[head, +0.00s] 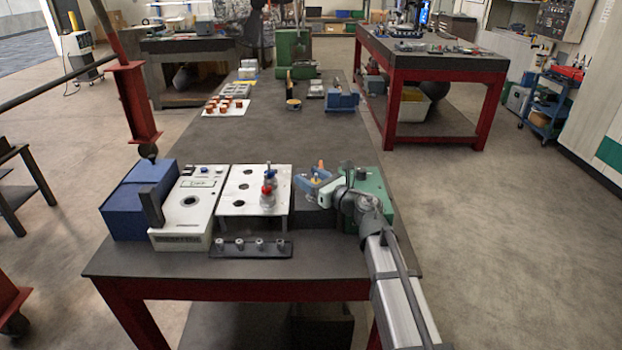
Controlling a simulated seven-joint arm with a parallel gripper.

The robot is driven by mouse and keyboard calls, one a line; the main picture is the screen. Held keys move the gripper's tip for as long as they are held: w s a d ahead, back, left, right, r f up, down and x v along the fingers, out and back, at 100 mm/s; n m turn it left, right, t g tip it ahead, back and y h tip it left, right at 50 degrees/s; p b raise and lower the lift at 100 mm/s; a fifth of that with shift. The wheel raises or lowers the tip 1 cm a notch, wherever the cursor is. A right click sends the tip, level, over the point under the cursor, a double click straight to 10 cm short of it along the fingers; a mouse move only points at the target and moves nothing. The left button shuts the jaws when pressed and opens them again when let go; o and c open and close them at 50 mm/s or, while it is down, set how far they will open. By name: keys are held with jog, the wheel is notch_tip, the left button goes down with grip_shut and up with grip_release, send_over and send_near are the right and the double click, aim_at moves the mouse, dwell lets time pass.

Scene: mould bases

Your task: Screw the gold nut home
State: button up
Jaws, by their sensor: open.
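A small gold-coloured piece (316,178), which looks like the gold nut, shows at a blue part (303,184) near the right side of the front bench. It is too small to tell its thread or how far down it sits. An orange piece (321,165) stands just behind it. My gripper (338,190) is open, just to the right of the gold piece, and partly hides the green block (376,186). The fingertips are small and partly hidden by my own arm. I cannot tell whether they touch anything.
A white perforated stand (238,207) holds red and blue-topped pieces (267,190). The bench middle (270,135) is clear.

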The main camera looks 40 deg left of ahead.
jog(key=shift+c, duration=0.2)
jog(key=c, duration=0.9)
jog(key=shift+c, duration=0.2)
jog(key=shift+s+m+t, duration=0.1)
jog(key=shift+m+t, duration=0.2)
jog(key=shift+t, duration=0.2)
jog(key=shift+m+t, duration=0.3)
jog(key=shift+t, duration=0.2)
jog(key=shift+w+d+m+t+h, duration=0.15)
jog(key=shift+m+t+h, duration=0.15)
jog(key=shift+m+t, duration=0.45)
jog(key=shift+w+a+m+t+h, duration=0.15)
jog(key=shift+m+t+h, duration=0.25)
jog(key=shift+t, duration=0.6)
jog(key=shift+w+d+m+t+h, duration=0.1)
jog(key=shift+w+m+t+h, duration=0.1)
jog(key=shift+m+t, duration=0.55)
